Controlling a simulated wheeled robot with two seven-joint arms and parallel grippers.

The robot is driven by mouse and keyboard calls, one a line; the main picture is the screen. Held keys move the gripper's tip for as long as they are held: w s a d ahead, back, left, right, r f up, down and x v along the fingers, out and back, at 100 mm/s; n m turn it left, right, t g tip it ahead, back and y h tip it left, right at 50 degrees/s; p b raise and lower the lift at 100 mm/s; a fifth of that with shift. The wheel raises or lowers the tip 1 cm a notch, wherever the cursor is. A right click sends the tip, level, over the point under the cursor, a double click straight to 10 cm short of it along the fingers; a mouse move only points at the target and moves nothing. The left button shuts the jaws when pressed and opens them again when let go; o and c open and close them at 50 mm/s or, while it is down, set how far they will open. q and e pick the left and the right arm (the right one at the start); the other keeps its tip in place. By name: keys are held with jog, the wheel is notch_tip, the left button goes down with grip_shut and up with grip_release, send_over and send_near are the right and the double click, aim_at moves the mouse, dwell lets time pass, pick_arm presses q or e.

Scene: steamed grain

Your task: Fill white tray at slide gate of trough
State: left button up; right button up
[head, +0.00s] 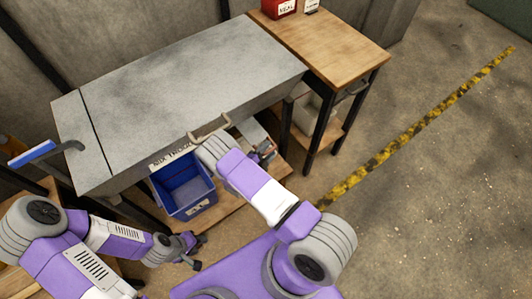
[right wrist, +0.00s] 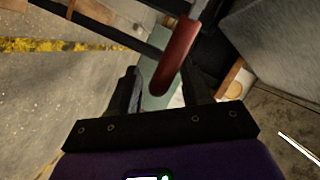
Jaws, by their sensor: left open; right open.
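The grey trough (head: 190,85) has a flat closed top and a front label that seems to read MIX TROUGH. A pale container (head: 312,112) on the side table's lower shelf may be the white tray. My left gripper (head: 197,254) is open and empty, low in front of the blue bin. My right gripper (right wrist: 160,88) is open in the right wrist view, with a red handle (right wrist: 178,58) just beyond its fingers.
A blue bin (head: 187,212) stands on a low wooden shelf under the trough. The wooden side table (head: 335,38) holds a red container (head: 279,8) at the back. Black table legs border the lower shelf. Open floor with a yellow-black line (head: 420,118) lies to the right.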

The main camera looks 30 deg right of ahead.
grip_shut()
jog(key=shift+s, duration=0.1)
